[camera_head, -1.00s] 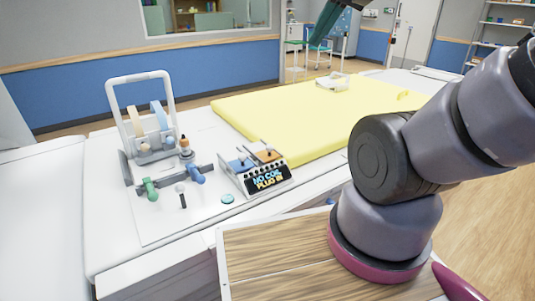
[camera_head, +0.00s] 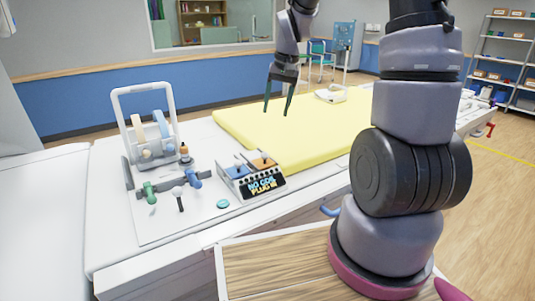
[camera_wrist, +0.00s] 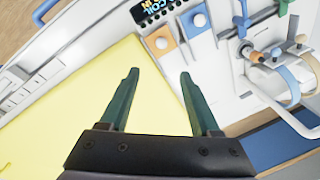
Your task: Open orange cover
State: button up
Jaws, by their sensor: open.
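The orange cover (camera_head: 262,163) is a small flat square with a pale round knob, on the right half of a white control box (camera_head: 238,187). It also shows in the wrist view (camera_wrist: 156,40), above the gap between my fingertips. A matching blue cover (camera_head: 237,171) sits to its left; in the wrist view the blue one (camera_wrist: 194,20) is to the right. Both covers look closed. My gripper (camera_head: 276,110) is open and empty, with dark green fingers pointing down. It hangs above the yellow mat, apart from the box and behind it in the head view.
The box has a lit "NO COIL PLUG IN" display (camera_head: 264,185). To its left stands a white frame (camera_head: 116,112) with coils and coloured handles. A teal disc (camera_head: 222,203) lies in front. The yellow mat (camera_head: 240,122) behind the box is mostly clear.

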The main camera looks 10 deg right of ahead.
jog(key=g, duration=0.1)
send_near(263, 157)
jog(key=f, duration=0.2)
jog(key=w+f, duration=0.1)
jog(key=f, duration=0.5)
jog(key=shift+w+a+f, duration=0.1)
jog(key=shift+w+a, duration=0.1)
jog(key=shift+w, duration=0.05)
grip_shut()
dwell(1.1)
